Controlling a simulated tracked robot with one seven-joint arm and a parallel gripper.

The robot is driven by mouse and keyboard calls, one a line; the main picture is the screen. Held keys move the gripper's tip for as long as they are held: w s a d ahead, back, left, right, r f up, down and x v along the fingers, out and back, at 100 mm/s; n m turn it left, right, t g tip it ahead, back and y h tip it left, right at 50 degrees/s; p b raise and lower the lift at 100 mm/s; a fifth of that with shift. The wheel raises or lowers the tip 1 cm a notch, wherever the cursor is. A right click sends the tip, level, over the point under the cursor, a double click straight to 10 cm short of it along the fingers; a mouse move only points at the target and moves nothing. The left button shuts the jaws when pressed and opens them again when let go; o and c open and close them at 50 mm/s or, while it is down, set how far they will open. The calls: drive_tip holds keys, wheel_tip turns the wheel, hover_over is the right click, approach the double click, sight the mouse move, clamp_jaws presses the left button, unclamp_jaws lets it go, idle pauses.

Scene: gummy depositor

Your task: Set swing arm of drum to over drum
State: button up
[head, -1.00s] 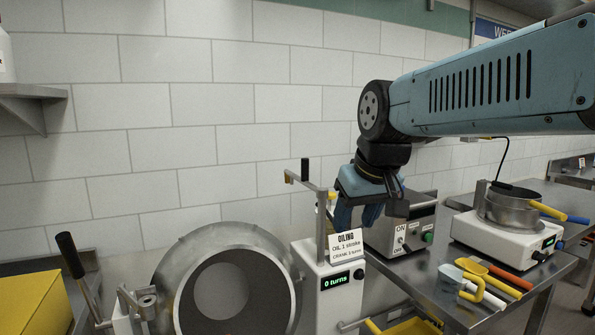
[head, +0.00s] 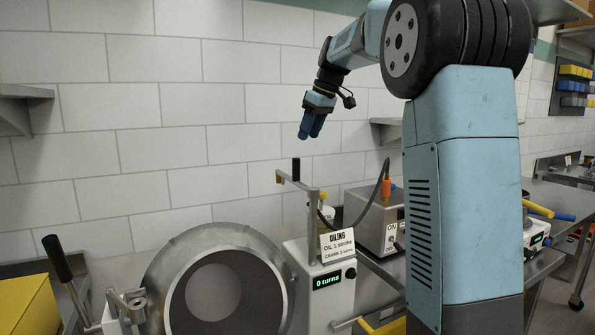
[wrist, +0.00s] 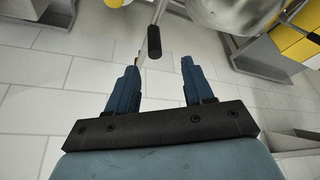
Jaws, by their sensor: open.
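The drum (head: 163,275) is a round metal bowl with its open mouth facing me, at the lower left in the head view. The swing arm (head: 313,222) is a thin grey post to the drum's right, with a short bar reaching left. The bar carries an upright black handle (head: 296,170) and a small yellow tip. My gripper (head: 310,133) is open and empty, above the handle and pointing down. In the wrist view the black handle (wrist: 153,42) appears between and beyond the two blue fingertips, apart from them. The drum (wrist: 232,14) shows at the top there.
The white oiling unit (head: 325,299) reads "0 turns" and carries a sign. A grey switch box (head: 378,212) stands right of the post. A black-gripped lever (head: 57,258) and yellow box (head: 22,310) are left of the drum. The wall is close behind.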

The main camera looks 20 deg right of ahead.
sight(294, 168)
drive_tip(key=shift+n, duration=0.3)
drive_tip(key=x, duration=0.4)
drive_tip(key=w+x, duration=0.1)
drive_tip(key=x, duration=0.9)
drive_tip(key=shift+w+d+r, duration=0.1)
drive_tip(key=shift+w, duration=0.35)
drive_tip(key=shift+c, duration=0.3)
drive_tip(key=c, duration=0.9)
clamp_jaws()
drive_tip(key=shift+d+r, duration=0.1)
drive_tip(key=shift+d, duration=0.15)
drive_tip(key=shift+a, duration=0.2)
